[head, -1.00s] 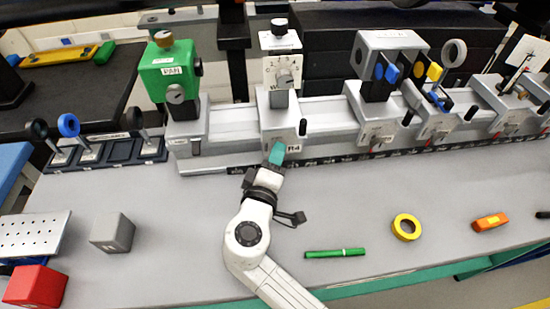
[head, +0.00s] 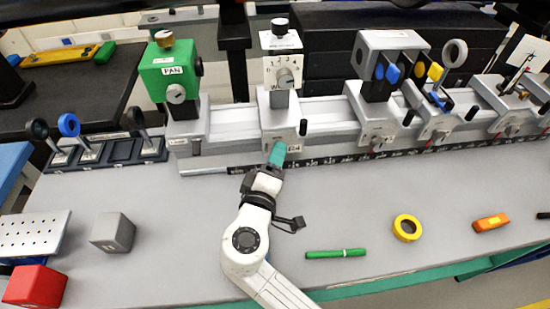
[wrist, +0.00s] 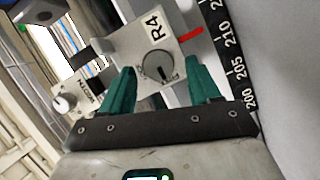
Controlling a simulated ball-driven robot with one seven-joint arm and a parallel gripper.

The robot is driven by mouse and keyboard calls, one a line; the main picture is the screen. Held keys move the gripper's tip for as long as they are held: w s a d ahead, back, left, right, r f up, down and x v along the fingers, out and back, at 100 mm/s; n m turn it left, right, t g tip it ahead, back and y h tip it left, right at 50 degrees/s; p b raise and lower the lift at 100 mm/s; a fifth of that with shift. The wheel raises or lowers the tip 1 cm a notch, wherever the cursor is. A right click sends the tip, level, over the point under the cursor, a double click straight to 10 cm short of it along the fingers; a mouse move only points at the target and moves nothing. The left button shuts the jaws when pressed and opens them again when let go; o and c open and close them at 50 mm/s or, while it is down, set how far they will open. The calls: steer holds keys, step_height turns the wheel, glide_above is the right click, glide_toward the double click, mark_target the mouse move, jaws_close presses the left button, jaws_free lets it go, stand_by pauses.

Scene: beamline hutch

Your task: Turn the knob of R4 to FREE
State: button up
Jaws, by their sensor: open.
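The R4 carrier (head: 281,126) sits on the rail in the head view, with a dial block on its post. In the wrist view its light plate (wrist: 140,42) bears the R4 label and a round grey knob (wrist: 154,65) with a dark pointer line angled toward the lower right of the picture. My gripper (head: 277,152) is at the carrier's front face and hides the knob in the head view. In the wrist view its teal fingers (wrist: 160,72) are open, one on each side of the knob. I cannot tell whether they touch it.
A rail scale (wrist: 235,65) runs beside the plate, near a red stripe (wrist: 190,36). A green PAN unit (head: 171,75) stands left on the rail, other carriers (head: 378,125) right. A green pen (head: 336,253), yellow tape roll (head: 407,228) and grey block (head: 113,232) lie on the bench.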

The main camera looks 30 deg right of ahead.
steer(key=v, duration=0.9)
steer(key=shift+s+a+b, duration=0.2)
steer(key=shift+s+b, duration=0.15)
steer(key=shift+b, duration=0.1)
